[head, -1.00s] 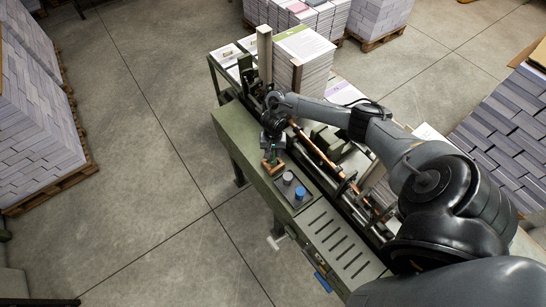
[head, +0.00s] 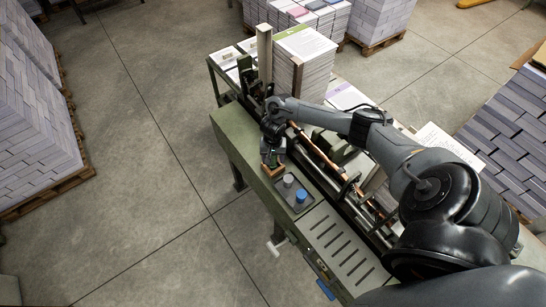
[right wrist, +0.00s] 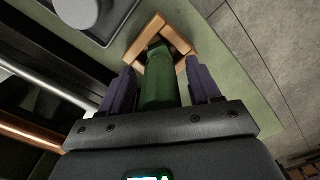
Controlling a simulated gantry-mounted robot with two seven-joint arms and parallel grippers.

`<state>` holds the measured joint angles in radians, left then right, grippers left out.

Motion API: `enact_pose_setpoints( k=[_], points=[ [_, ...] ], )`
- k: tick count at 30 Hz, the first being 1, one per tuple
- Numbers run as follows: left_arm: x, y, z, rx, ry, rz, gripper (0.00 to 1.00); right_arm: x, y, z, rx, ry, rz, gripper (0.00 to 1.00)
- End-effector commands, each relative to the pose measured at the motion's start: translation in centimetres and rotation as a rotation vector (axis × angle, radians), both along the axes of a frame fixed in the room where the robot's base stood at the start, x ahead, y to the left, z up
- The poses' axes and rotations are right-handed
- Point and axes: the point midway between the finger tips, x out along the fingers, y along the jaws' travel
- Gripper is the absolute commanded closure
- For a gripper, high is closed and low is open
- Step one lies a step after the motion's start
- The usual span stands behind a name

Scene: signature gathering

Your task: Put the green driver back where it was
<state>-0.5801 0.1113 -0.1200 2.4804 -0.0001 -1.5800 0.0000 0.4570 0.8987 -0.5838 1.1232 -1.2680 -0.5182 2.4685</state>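The green driver (right wrist: 160,80) shows in the right wrist view as a green handle between my right gripper's two purple fingers. My right gripper (right wrist: 162,75) appears shut on it, with the fingers close along both sides. The handle's far end is at the opening of a square wooden holder (right wrist: 133,53); how deep it sits in there is hidden. In the head view my right gripper (head: 272,158) is just above the wooden holder (head: 273,171) on the green bench edge. The driver is mostly hidden there. My left gripper is not in view.
A dark tray (head: 302,207) with a grey cup (head: 288,180) and a blue cup (head: 301,197) lies close beside the holder. Machine rails and a copper-coloured roller (head: 315,153) run behind it. A tall paper stack (head: 302,70) stands farther back.

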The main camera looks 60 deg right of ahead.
Motion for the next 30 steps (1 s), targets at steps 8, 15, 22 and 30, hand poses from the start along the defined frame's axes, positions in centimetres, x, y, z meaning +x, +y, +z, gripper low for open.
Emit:
enact_pose_setpoints(
  k=[8,15,22,30],
  points=[
    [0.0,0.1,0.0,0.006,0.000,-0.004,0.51,0.0,0.0,0.1,-0.001,0.000,0.000,0.38],
    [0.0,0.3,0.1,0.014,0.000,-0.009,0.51,0.0,-0.1,2.3,0.000,-0.001,0.001,0.38],
    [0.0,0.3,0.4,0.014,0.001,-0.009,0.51,0.1,-0.1,6.6,-0.003,-0.004,0.001,0.38],
    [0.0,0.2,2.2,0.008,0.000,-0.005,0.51,0.1,-0.2,11.1,-0.004,-0.002,0.001,0.38]
  ],
)
